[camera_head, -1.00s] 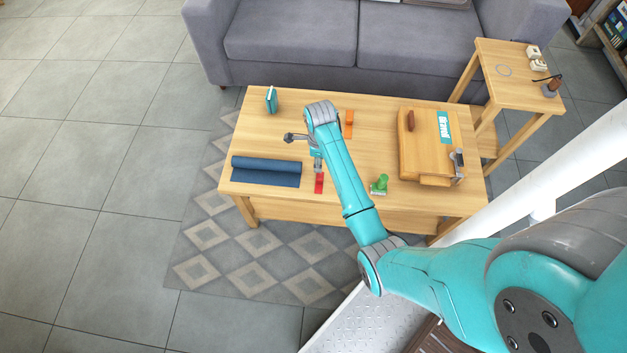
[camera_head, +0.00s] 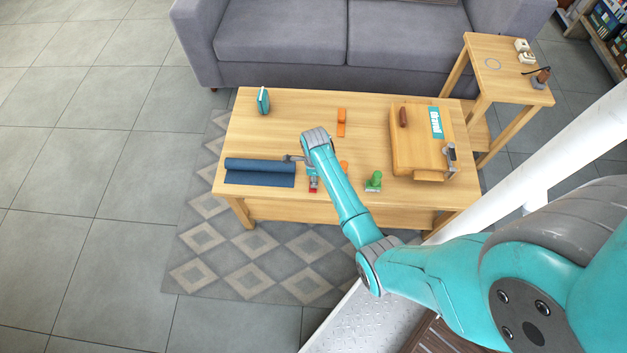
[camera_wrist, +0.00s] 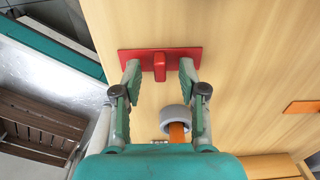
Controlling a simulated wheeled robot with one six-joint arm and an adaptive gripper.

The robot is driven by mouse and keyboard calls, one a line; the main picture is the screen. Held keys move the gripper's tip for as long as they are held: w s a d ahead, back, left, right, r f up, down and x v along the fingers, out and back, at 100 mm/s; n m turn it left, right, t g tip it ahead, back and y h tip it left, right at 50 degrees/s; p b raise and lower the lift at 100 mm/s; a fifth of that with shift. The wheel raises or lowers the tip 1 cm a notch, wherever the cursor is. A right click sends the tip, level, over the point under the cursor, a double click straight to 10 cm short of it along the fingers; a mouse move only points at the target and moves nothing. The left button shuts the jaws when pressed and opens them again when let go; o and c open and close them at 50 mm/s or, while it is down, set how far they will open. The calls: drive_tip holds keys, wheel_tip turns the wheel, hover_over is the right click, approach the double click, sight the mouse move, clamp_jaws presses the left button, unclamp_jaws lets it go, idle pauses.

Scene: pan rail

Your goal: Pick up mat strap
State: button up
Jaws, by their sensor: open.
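A red flat strip with a raised tab, which looks like the mat strap (camera_wrist: 138,54), lies on the wooden table. It also shows in the head view (camera_head: 313,188), partly covered by my gripper. My gripper (camera_wrist: 159,78) is open above it. In the wrist view the raised tab stands between the two fingertips, with the strip's ends reaching out past both fingers. I cannot tell whether the fingers touch it. The blue rolled mat (camera_head: 259,166) lies just left of the gripper in the head view.
A grey ring with an orange piece (camera_wrist: 178,133) lies close to my right finger. Another orange piece (camera_head: 341,122), a green object (camera_head: 374,181) and a wooden box (camera_head: 412,155) are on the table (camera_head: 290,110). A teal object (camera_head: 263,101) stands at the back left.

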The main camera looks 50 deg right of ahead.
clamp_jaws()
drive_tip(key=shift+r, duration=0.15)
